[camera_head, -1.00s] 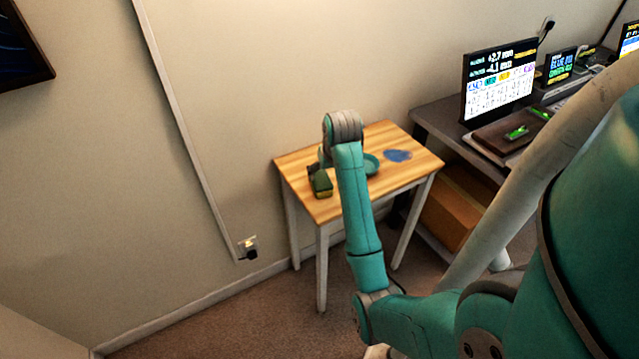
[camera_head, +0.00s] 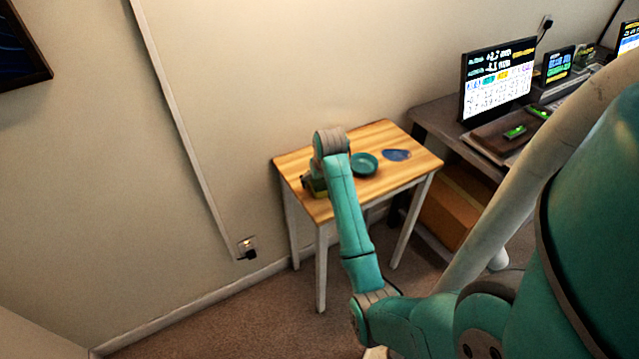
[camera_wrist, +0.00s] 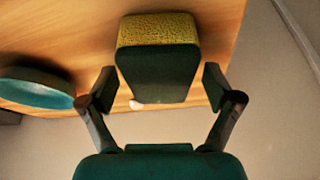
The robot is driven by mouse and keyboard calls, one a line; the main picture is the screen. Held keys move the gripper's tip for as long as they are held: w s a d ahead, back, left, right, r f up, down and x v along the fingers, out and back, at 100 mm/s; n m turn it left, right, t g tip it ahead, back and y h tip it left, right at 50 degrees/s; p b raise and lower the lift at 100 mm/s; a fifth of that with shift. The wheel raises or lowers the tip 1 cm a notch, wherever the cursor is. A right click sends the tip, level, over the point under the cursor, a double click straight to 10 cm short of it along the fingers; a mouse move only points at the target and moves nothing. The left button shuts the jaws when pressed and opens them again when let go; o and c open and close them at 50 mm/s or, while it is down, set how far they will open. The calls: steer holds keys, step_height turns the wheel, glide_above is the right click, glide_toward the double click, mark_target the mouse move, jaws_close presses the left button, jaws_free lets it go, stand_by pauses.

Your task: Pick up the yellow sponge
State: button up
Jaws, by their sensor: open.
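The yellow sponge (camera_wrist: 157,30) has a dark green layer and lies on the wooden table (camera_head: 400,174). In the wrist view it sits at the top centre, ahead of and between the fingers. My gripper (camera_wrist: 160,88) is open, with one finger on each side of the sponge's near end; I cannot tell whether either touches it.
A teal dish (camera_head: 364,163) stands right of my arm, and also shows at the left of the wrist view (camera_wrist: 38,92). A blue patch (camera_head: 397,155) lies beyond it. A desk with monitors (camera_head: 498,78) stands at right.

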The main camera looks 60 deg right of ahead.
steer(key=shift+f, duration=0.25)
stand_by(0.4)
steer(key=c, duration=0.8)
